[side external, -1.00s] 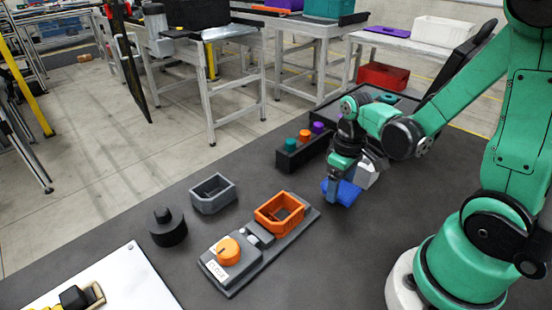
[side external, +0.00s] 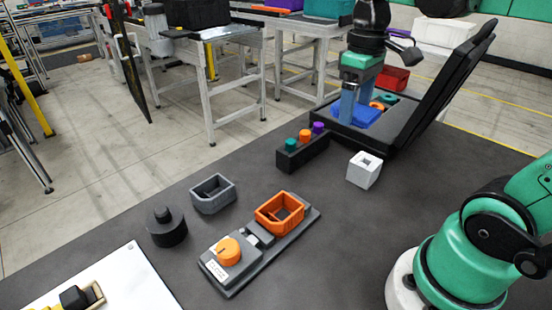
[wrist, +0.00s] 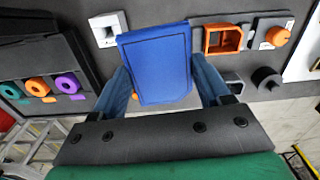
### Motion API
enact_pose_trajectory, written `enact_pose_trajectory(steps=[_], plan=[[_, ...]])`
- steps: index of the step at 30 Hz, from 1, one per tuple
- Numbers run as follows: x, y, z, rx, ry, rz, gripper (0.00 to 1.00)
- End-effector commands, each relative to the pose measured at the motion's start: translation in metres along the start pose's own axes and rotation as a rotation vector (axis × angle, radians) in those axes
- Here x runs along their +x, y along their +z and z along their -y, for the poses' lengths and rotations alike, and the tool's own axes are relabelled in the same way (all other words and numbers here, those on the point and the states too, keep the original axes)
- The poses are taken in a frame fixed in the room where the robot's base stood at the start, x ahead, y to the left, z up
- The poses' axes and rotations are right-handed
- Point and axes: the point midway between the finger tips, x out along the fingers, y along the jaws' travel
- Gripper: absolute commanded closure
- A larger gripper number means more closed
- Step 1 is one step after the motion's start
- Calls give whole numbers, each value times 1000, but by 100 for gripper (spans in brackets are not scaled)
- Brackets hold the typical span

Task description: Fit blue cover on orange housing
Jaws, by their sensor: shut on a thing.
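The blue cover (side external: 352,115) is held in my gripper (side external: 357,112), raised in the air; in the side view it overlaps the open black case. In the wrist view the cover (wrist: 155,62) fills the middle, gripped between the two fingers of my gripper (wrist: 160,88). The orange housing (side external: 279,213) is an open-topped box on a grey fixture plate (side external: 236,283), well to the lower left of my gripper in the side view. It also shows at the upper right of the wrist view (wrist: 237,38). Its top is uncovered.
The open black case (side external: 385,144) holds several coloured rings. A white block (side external: 364,170), a dark rack (side external: 304,157) with three coloured knobs, a grey open box (side external: 213,194) and a black stepped cylinder (side external: 166,228) stand around the plate. An orange knob (side external: 229,250) shares the plate.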

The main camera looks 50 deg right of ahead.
Motion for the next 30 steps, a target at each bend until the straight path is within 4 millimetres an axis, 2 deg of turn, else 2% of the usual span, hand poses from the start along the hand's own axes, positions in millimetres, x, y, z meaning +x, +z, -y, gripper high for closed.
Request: enact_pose_trajectory(steps=[2, 5, 12, 16, 21, 30], plan=[[1, -6, 6, -89, 0, 0, 80], [9, -18, 22, -312, 0, 0, 80], [41, -45, 82, -1045, 0, -1, 80], [54, -50, 107, -1333, -1, -1, 80], [63, -51, 121, -1498, 0, -1, 80], [87, -52, 121, -1507, 2, -3, 80]])
